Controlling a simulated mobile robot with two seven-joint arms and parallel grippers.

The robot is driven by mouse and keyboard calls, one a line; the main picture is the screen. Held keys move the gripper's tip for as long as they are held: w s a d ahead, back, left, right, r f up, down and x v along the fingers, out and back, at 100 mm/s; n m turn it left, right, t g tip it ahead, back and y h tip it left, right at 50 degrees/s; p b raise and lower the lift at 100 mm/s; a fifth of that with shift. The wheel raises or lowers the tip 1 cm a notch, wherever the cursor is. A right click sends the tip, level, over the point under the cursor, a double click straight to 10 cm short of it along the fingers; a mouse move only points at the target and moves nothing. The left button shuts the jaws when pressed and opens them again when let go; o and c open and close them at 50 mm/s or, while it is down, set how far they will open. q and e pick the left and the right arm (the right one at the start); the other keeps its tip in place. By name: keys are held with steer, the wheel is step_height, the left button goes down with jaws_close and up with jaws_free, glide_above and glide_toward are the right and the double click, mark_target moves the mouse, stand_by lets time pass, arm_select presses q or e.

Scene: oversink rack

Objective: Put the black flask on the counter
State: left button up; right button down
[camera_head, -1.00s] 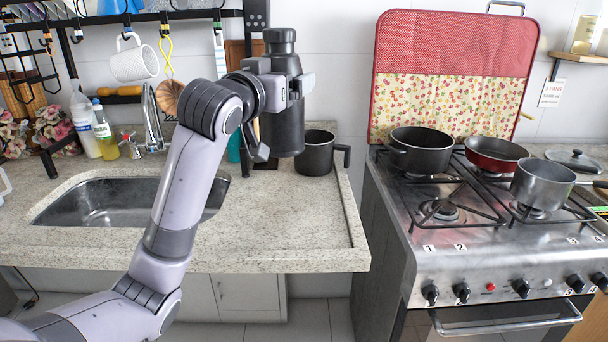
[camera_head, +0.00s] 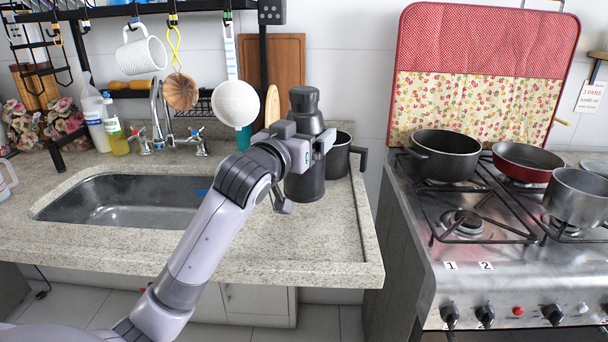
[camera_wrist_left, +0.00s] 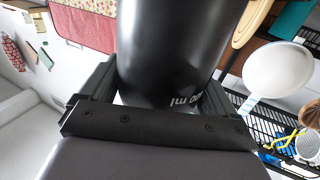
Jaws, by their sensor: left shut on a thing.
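The black flask (camera_head: 305,182) is upright over the right part of the speckled stone counter (camera_head: 290,238), in front of a dark pot. My left gripper (camera_head: 312,148) is shut around the flask's body. In the left wrist view the flask (camera_wrist_left: 178,45) fills the middle, between the two fingers of the gripper (camera_wrist_left: 160,95). The flask's base appears at or just above the counter; I cannot tell whether it touches. My right gripper is not in view.
The dark pot (camera_head: 342,156) stands close behind the flask. A metal sink (camera_head: 120,203) lies to the left. A stove (camera_head: 500,225) with a black pot (camera_head: 444,155) stands to the right. The counter's front right area is clear.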

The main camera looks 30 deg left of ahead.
mark_target(297, 177)
arm_select(q)
step_height(297, 177, down, 3)
steer(key=shift+f, duration=0.1)
steer(key=shift+f+b, duration=0.45)
steer(key=shift+f, duration=1.7)
steer(key=o, duration=0.9)
steer(key=shift+f, duration=0.1)
steer(key=shift+o, duration=0.2)
steer(key=shift+s, duration=0.1)
steer(key=s+d, duration=0.1)
steer(key=s, duration=1)
steer(key=shift+s+d+r+b, duration=0.2)
steer(key=shift+s+d+b, duration=0.1)
steer(key=shift+d, duration=0.1)
